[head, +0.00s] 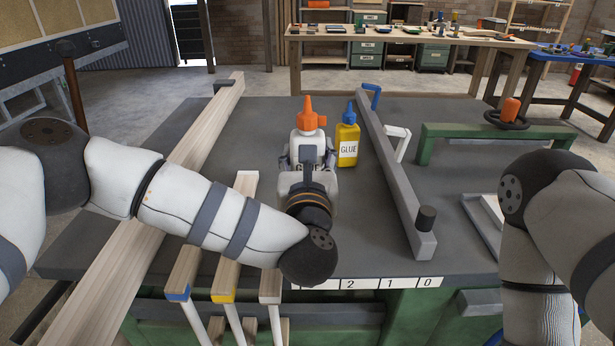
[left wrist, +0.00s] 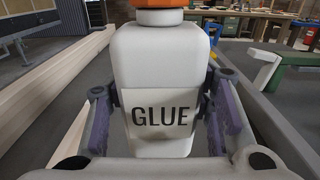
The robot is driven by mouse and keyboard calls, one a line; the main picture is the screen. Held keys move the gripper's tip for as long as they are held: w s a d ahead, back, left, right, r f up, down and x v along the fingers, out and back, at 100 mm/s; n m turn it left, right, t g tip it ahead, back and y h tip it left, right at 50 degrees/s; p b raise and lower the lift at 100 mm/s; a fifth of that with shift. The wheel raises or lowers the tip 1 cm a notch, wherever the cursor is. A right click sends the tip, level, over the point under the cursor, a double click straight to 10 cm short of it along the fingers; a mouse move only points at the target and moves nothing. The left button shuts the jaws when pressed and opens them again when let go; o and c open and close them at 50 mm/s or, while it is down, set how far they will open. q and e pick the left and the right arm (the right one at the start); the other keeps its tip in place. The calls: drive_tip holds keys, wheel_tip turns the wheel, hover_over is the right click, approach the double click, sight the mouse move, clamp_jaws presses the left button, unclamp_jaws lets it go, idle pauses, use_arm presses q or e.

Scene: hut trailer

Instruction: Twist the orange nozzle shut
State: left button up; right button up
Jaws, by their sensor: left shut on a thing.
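A white glue bottle (head: 307,150) with an orange nozzle (head: 307,117) stands upright near the middle of the workbench. The nozzle has a pointed tip and a small tab sticking out to the right. My left gripper (head: 307,166) is shut on the bottle's body from the near side, one finger on each flank. In the left wrist view the white bottle (left wrist: 160,70) faces me with its GLUE label between the fingers. Only the lower edge of the orange nozzle (left wrist: 158,4) shows there. My right arm is at the right; its gripper is out of view.
A yellow glue bottle (head: 348,142) with a blue nozzle stands just right of the white one. A long grey clamp bar (head: 395,175) lies further right, near a green frame (head: 480,132). Long wooden boards (head: 190,160) lie at the left. Short wooden-handled tools (head: 229,255) lie in front.

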use_arm(q)
drive_tip(key=shift+r, duration=0.15)
drive_tip(key=shift+f, duration=4.4)
drive_tip(key=shift+f, duration=0.1)
drive_tip(key=shift+f, duration=0.25)
drive_tip(key=shift+f, duration=0.25)
